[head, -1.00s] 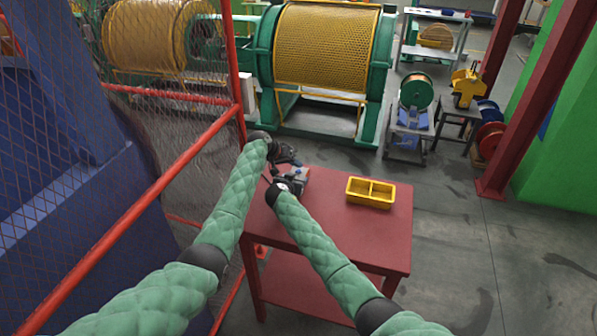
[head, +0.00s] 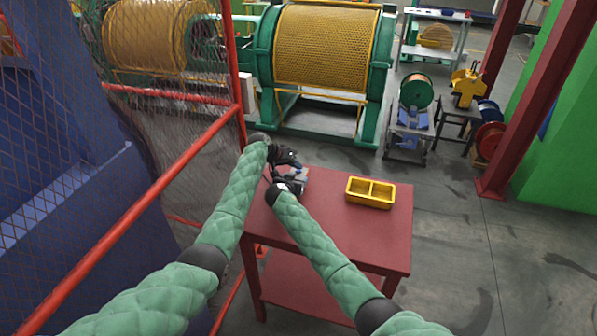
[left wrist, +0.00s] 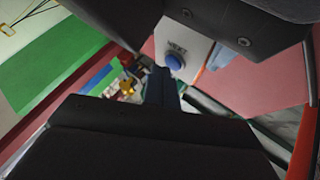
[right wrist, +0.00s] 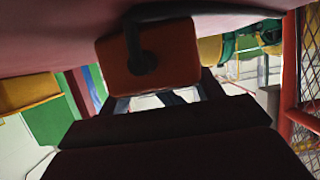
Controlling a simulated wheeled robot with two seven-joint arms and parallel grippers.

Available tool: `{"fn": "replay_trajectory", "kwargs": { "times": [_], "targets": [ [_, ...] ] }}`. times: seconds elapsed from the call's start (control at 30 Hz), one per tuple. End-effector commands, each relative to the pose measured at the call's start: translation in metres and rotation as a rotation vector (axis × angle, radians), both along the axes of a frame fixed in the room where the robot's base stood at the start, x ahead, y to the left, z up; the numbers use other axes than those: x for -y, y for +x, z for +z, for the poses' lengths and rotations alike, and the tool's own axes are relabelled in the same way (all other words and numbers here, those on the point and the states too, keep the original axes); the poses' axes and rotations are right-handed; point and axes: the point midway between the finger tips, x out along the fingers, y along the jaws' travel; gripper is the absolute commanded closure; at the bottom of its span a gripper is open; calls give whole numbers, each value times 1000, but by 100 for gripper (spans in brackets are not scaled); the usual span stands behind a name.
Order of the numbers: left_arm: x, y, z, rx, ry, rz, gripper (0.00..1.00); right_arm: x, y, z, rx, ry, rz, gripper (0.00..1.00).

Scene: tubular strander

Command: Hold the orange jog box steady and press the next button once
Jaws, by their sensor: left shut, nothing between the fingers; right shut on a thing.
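The jog box (right wrist: 150,62) shows its orange back and a black cable in the right wrist view. Its light face, lettered NEXT, carries a round blue button (left wrist: 174,62) in the left wrist view. In the head view the box (head: 299,174) is small and partly hidden between my grippers. My right gripper (head: 293,186) is shut on the box at the table's left side. My left gripper (head: 291,162) is shut and empty just behind the box. Its narrow fingertips (left wrist: 160,80) are close to the blue button; I cannot tell whether they touch it.
A red-framed mesh fence (head: 180,165) runs close along the left. The strander's yellow drum (head: 327,45) is behind the table. The table's right front is clear.

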Motion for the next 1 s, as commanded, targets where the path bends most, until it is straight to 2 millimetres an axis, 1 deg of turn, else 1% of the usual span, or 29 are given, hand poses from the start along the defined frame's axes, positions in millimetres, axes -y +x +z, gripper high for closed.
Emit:
{"fn": "replay_trajectory", "kwargs": {
  "times": [1.0],
  "targets": [
    [0, 0, -7, 0, 0, 0, 100, 0, 0, 0, 0, 0, 0, 65]
  ]
}}
